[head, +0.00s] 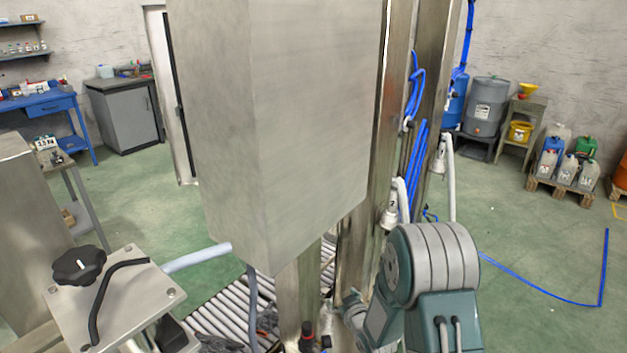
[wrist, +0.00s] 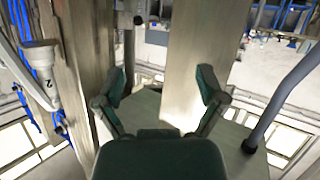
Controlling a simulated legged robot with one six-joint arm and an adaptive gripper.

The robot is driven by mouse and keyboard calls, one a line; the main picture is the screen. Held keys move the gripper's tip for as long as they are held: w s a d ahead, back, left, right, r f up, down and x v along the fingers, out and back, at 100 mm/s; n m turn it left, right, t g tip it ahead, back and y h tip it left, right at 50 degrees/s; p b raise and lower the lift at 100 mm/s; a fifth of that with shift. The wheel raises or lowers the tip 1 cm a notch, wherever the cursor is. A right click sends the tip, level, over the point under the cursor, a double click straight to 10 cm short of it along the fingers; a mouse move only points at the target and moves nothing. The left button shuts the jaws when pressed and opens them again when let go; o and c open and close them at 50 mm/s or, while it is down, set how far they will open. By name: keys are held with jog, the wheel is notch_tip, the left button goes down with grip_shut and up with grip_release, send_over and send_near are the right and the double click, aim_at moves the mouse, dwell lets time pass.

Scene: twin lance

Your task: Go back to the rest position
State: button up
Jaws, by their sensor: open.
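My gripper (wrist: 161,88) is open in the wrist view, with its two dark green fingers spread wide and nothing between them. A grey metal post stands beyond the gap between the fingers. In the head view my arm shows at the lower right, and I cannot make out the fingers there. A white lance marked 2 (head: 390,216) hangs upright beside the metal column, and it also shows at the left of the wrist view (wrist: 40,75), apart from the fingers. A second white lance (head: 440,158) hangs further right.
A large metal cabinet (head: 290,110) fills the middle of the head view, close to my arm. A roller conveyor (head: 215,315) runs below it. A plate with a black knob (head: 78,265) stands at the lower left. Green floor (head: 520,230) is open at the right.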

jog(key=s+d+r+m+g+h, duration=0.2)
jog(key=s+d+r, duration=0.15)
jog(key=r, duration=0.55)
jog(key=s+d+r+m+g+h, duration=0.1)
jog(key=s+d+r+h, duration=0.3)
jog(key=r, duration=0.6)
jog(key=s+r+m+g, duration=0.1)
jog(key=s+r, duration=0.3)
jog(key=s, duration=0.9)
jog(key=s+r+m+g+y, duration=0.1)
jog(key=s+r+g, duration=0.2)
jog(key=s, duration=1)
jog(key=shift+s+d+r+m+g, duration=0.2)
jog(key=shift+r+m+g, duration=0.1)
jog(key=shift+r+m, duration=0.15)
